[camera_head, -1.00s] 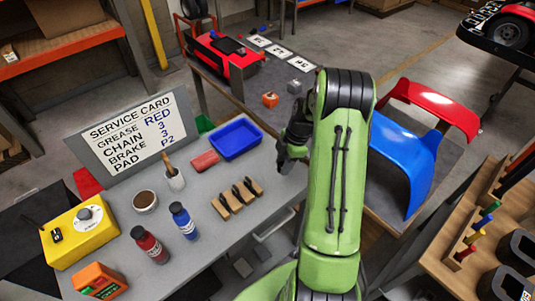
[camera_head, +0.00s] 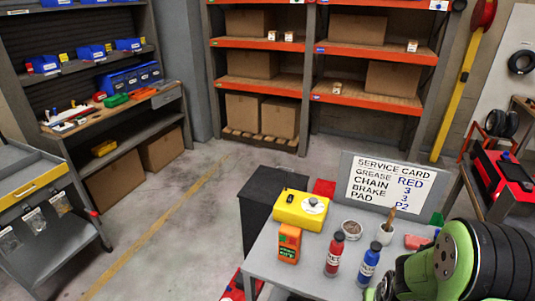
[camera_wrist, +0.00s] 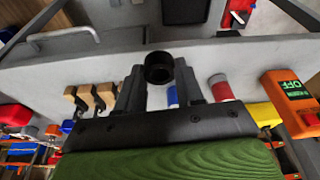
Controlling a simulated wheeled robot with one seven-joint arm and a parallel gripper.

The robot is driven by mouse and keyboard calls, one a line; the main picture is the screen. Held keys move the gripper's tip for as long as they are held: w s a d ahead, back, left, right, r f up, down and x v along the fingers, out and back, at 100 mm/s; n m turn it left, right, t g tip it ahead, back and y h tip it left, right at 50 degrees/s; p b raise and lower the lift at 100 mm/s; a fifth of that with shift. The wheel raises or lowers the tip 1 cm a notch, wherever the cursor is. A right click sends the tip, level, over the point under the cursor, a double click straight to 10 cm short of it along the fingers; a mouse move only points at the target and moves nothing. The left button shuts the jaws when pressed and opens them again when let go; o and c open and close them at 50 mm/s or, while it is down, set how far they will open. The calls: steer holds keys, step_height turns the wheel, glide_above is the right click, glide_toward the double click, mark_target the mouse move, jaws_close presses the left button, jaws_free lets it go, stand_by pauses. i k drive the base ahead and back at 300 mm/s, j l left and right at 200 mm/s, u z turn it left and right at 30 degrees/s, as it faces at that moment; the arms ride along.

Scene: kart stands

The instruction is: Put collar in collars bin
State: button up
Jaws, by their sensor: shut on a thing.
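My gripper (camera_wrist: 158,84) shows in the wrist view, its two dark fingers closed around a black ring, the collar (camera_wrist: 159,67). The collar's round opening faces the camera, and it is held above the grey bench. In the head view my green arm fills the lower right corner, and the gripper and collar are out of sight. Several small blue bins stand on the upper left shelf, among them a left one (camera_head: 45,65), a middle one (camera_head: 92,53) and a right one (camera_head: 127,44). Their labels are too small to read, so I cannot tell which is the collars bin.
The grey bench (camera_head: 300,268) holds a yellow box (camera_head: 301,210), an orange meter (camera_head: 289,243), bottles and a service card (camera_head: 388,188). A grey cart (camera_head: 45,215) stands at the left. Open floor (camera_head: 165,232) lies between them. Orange racks (camera_head: 262,86) line the back.

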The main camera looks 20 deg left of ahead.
mark_target(48, 70)
steer(key=j+u, duration=0.75)
steer(key=i+j+u, duration=0.2)
steer(key=j+u, duration=0.2)
steer(key=i+j+u, duration=0.15)
steer(key=j+u, duration=0.25)
steer(key=i+j+u, duration=0.5)
steer(key=i+j, duration=0.15)
steer(key=i, duration=0.2)
steer(key=i+j+u, duration=0.25)
steer(key=i, duration=0.2)
steer(key=i+l+z, duration=0.2)
steer(key=i+z, duration=1)
steer(key=i+j+z, duration=0.25)
steer(key=i+z, duration=0.15)
steer(key=i+l, duration=0.15)
steer(key=i, duration=0.65)
steer(key=i+l+z, duration=0.1)
steer(key=i, duration=0.7)
